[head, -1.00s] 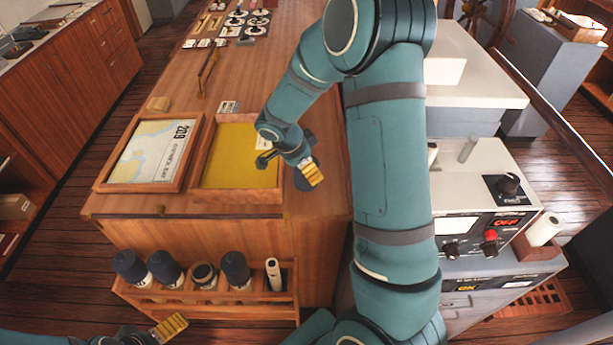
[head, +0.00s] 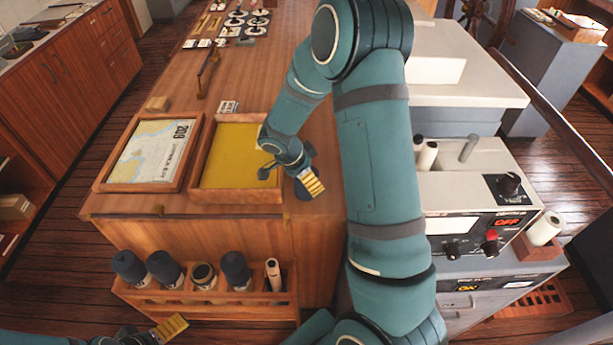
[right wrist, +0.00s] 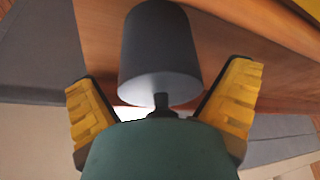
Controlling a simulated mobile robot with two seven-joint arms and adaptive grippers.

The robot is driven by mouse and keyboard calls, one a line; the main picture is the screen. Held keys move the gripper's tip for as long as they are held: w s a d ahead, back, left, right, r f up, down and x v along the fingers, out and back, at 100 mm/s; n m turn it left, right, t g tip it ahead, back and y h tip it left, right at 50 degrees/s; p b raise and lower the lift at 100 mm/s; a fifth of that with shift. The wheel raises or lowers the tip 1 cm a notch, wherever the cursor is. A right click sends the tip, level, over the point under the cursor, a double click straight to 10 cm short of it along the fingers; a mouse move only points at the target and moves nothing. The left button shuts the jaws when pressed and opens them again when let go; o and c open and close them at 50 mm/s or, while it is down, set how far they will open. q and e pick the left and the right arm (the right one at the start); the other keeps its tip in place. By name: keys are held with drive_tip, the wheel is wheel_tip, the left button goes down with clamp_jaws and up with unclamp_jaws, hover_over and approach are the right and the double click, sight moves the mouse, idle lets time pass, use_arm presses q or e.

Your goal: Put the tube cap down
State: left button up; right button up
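The tube cap (right wrist: 160,55), a dark grey cylinder, shows between the spread fingers of my right gripper (right wrist: 162,105) in the right wrist view. Gaps show between it and both yellow finger pads. In the head view my right gripper (head: 310,184) is over the table's front right corner, right of the yellow-bottomed tray. The cap (head: 302,193) is mostly hidden behind it there; I cannot tell for sure whether it rests on the wood. My left gripper (head: 168,329) is low at the bottom left, only partly visible and away from the cap.
A wooden rack (head: 210,302) at the table's front holds several dark-capped tubes, one open-topped tube (head: 203,276) and a white roll (head: 273,274). The yellow-bottomed tray (head: 235,196) and a framed chart (head: 150,155) lie on the table. A grey console (head: 470,235) stands right.

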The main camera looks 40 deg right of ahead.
drive_tip(key=shift+r, duration=0.15)
drive_tip(key=v, duration=1.2)
idle(0.3)
